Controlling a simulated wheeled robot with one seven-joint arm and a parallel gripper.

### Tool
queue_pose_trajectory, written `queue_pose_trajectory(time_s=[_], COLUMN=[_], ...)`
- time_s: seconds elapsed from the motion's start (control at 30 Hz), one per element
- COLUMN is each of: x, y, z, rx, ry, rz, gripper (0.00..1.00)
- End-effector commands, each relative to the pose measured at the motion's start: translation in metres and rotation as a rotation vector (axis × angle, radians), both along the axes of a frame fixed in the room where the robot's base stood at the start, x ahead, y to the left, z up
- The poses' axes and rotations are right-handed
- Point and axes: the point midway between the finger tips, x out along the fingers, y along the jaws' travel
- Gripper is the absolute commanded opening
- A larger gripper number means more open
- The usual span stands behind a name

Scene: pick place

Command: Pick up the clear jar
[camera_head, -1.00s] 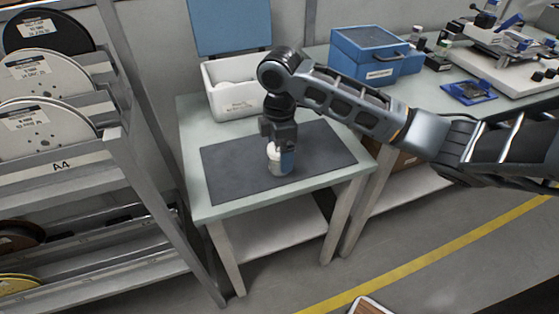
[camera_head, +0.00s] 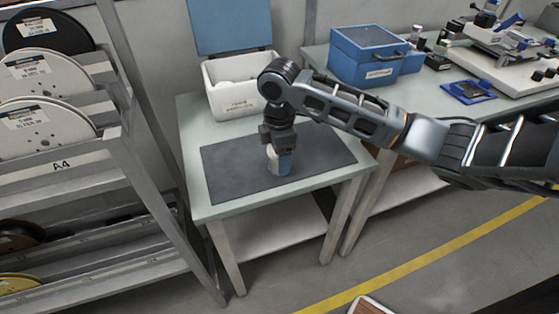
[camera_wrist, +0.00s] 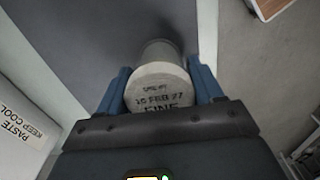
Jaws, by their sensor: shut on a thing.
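The clear jar (camera_head: 272,161) has a pale lid and stands upright on the dark mat (camera_head: 225,165) on the small table. In the wrist view its round lid (camera_wrist: 158,90) carries printed text, part of which reads "FINE". My gripper (camera_head: 279,152) reaches down over the jar from above. Its two blue fingers sit on either side of the jar in the wrist view (camera_wrist: 160,92), shut on it. In the head view a blue finger hides part of the jar's side. I cannot tell any gap between the jar's base and the mat.
A white open box (camera_head: 236,100) with a blue lid stands at the table's back. A blue case (camera_head: 368,57) stands on the bench to the right. A shelf rack with reels (camera_head: 60,170) stands close on the left. The rest of the mat is clear.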

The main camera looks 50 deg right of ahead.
Motion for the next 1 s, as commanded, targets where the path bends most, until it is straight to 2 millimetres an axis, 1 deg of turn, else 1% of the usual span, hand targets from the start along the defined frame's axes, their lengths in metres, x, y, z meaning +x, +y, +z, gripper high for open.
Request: queue_pose_trajectory(time_s=[0.03,0.3,0.53,0.67,1.0], x=[0.000,0.000,0.000,0.000,0.001], y=[0.000,0.000,0.000,-0.001,0.000], z=[0.000,0.001,0.002,0.009,0.041], rx=[0.000,-0.001,-0.001,-0.001,-0.001], ry=[0.000,-0.001,-0.001,-0.001,-0.003], rz=[0.000,0.000,0.000,-0.001,0.002], gripper=[0.35,0.10,0.10,0.10,0.10])
